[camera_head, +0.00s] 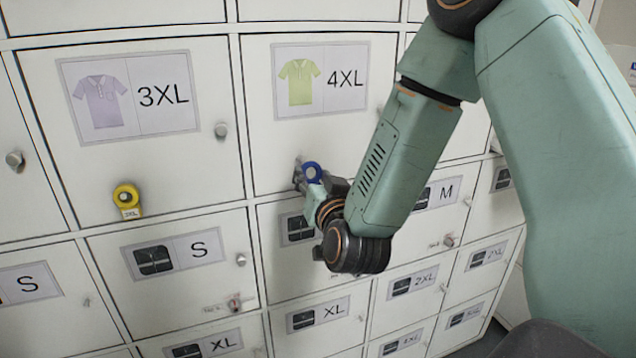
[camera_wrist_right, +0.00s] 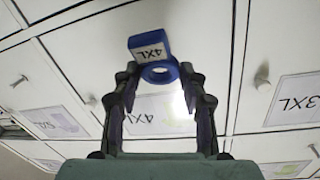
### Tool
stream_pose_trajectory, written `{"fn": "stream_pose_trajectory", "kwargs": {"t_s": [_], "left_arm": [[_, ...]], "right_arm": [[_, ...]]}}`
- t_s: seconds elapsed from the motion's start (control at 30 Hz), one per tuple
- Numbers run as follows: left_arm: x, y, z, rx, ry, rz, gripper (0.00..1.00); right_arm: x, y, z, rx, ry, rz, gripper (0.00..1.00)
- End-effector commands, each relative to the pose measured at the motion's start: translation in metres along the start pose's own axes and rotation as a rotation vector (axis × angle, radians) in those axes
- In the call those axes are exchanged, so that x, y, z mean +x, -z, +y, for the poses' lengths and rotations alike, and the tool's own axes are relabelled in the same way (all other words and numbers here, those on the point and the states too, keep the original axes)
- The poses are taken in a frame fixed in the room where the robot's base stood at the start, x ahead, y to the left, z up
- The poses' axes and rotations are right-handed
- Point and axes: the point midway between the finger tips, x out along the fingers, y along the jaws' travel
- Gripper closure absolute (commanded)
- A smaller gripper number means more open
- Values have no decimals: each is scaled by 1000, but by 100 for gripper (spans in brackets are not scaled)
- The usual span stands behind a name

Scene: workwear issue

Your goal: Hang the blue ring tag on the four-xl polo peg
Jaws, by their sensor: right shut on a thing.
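The blue ring tag (camera_head: 313,172) is held in my right gripper (camera_head: 308,180), in front of the lower part of the 4XL polo door (camera_head: 262,150). In the right wrist view the blue ring (camera_wrist_right: 160,72) sits between the two fingertips, and its label reads 4XL. The 4XL polo sign (camera_head: 320,79) shows a green polo on the door above the gripper. The peg on this door cannot be made out; the gripper and tag cover that area. I cannot tell whether the ring touches the door. My left gripper is not in view.
A yellow ring tag (camera_head: 126,196) hangs low on the 3XL polo door (camera_head: 200,170) to the left. Round knobs, such as the 3XL knob (camera_head: 221,130), stick out from the doors. Lower rows hold smaller doors with dark garment signs. My right arm covers the right side.

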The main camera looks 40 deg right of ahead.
Motion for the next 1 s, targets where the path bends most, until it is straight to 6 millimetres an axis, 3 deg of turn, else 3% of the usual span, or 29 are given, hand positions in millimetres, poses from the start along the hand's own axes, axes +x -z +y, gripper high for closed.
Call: {"fn": "stream_pose_trajectory", "kwargs": {"t_s": [1.0], "left_arm": [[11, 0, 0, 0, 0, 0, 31]], "right_arm": [[50, -6, -4, 0, -1, -1, 74]]}}
